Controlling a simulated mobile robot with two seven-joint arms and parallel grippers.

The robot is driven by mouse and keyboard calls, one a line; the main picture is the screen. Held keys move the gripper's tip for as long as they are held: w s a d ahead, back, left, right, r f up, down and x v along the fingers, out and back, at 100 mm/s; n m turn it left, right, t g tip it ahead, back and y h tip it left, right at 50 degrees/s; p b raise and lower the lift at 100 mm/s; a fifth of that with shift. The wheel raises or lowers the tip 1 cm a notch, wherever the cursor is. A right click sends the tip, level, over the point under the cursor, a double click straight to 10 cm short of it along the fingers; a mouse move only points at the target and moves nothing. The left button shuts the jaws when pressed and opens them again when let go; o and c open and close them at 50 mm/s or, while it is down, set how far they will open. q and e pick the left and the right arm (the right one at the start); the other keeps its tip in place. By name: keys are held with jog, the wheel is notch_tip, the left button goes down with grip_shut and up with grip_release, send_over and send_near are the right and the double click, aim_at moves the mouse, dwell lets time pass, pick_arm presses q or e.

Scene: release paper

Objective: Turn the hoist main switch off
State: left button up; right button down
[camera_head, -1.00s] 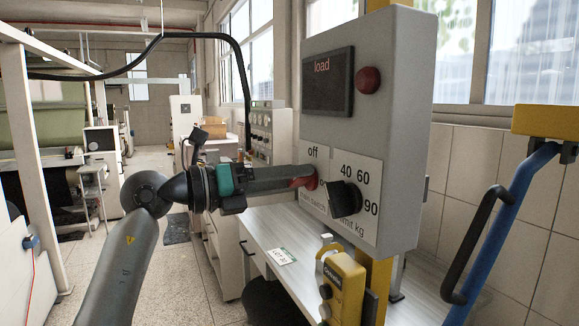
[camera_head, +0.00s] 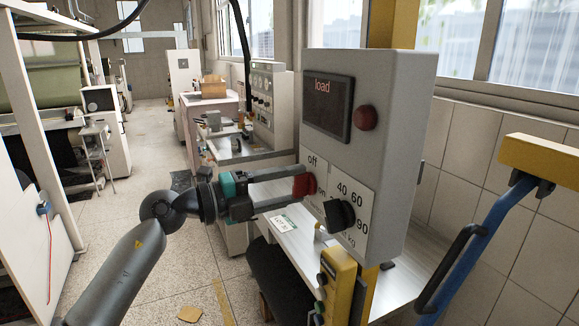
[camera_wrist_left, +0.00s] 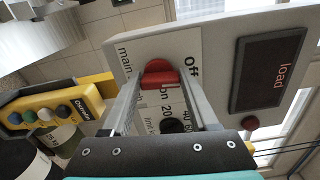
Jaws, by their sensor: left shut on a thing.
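The red main switch (camera_head: 306,186) sits on the white label plate of the grey hoist control box (camera_head: 374,160). "off" is printed above it and "on" below right of it. My left gripper (camera_head: 297,184) reaches in from the left, its two fingers closed around the switch knob. In the left wrist view the red knob (camera_wrist_left: 160,76) shows between the fingers, near "Off" and "on 20". Which mark it points at, I cannot tell. My right gripper is not in view.
A black load-limit knob (camera_head: 340,214) is just right of the red switch. A red round lamp or button (camera_head: 365,117) and the dark "load" display (camera_head: 328,107) are above. A yellow pendant (camera_head: 338,283) hangs below the box. A blue handle bar (camera_head: 470,250) stands at right.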

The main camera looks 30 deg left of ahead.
pick_arm(q)
jog(key=shift+n+p, duration=0.7)
jog(key=shift+p, duration=0.1)
jog(key=o, duration=1.4)
jog(key=shift+b+v, duration=2.35)
jog(key=shift+v, duration=5.25)
